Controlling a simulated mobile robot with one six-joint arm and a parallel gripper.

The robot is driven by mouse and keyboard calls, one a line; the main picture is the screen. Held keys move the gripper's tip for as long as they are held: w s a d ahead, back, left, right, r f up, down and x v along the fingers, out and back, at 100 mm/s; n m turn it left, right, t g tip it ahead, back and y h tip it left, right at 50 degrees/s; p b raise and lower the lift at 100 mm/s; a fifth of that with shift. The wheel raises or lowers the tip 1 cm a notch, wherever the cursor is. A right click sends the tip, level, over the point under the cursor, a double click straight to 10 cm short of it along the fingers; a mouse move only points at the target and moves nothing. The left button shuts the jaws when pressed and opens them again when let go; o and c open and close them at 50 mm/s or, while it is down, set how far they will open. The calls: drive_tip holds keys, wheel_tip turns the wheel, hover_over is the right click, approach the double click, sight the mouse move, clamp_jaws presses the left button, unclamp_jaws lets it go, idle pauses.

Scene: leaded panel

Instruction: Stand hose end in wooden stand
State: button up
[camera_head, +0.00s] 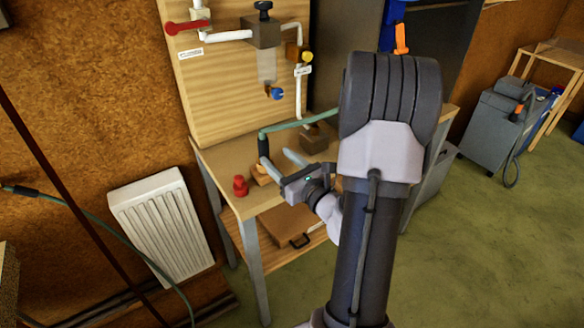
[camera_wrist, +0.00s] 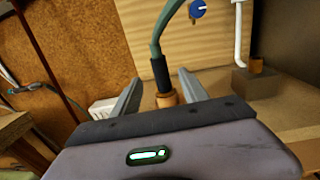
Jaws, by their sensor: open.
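The hose end (camera_head: 263,146) is a black sleeve on a green hose. It stands nearly upright on the workbench, and its lower part is behind my gripper's finger in the head view. In the wrist view the hose end (camera_wrist: 160,70) rises from the small wooden stand (camera_wrist: 167,99), its bottom appearing seated in it. The wooden stand (camera_head: 261,179) shows only partly in the head view. My gripper (camera_head: 277,158) is open. In the wrist view its fingers (camera_wrist: 158,84) lie to either side of the hose end, with gaps on both sides.
A red knob-shaped part (camera_head: 240,186) sits on the workbench (camera_head: 222,161) left of the stand. Behind rises a wooden panel (camera_head: 215,90) with pipes and valves. A dark block (camera_head: 314,138) stands at the back right. A white radiator (camera_head: 160,225) is on the left wall.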

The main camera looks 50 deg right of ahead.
drive_tip(key=s+a+p, duration=0.1)
drive_tip(key=s+p, duration=0.3)
drive_tip(key=s, duration=0.2)
drive_tip(key=shift+s+p, duration=0.2)
drive_tip(key=shift+p, duration=0.1)
drive_tip(key=shift+a, duration=0.1)
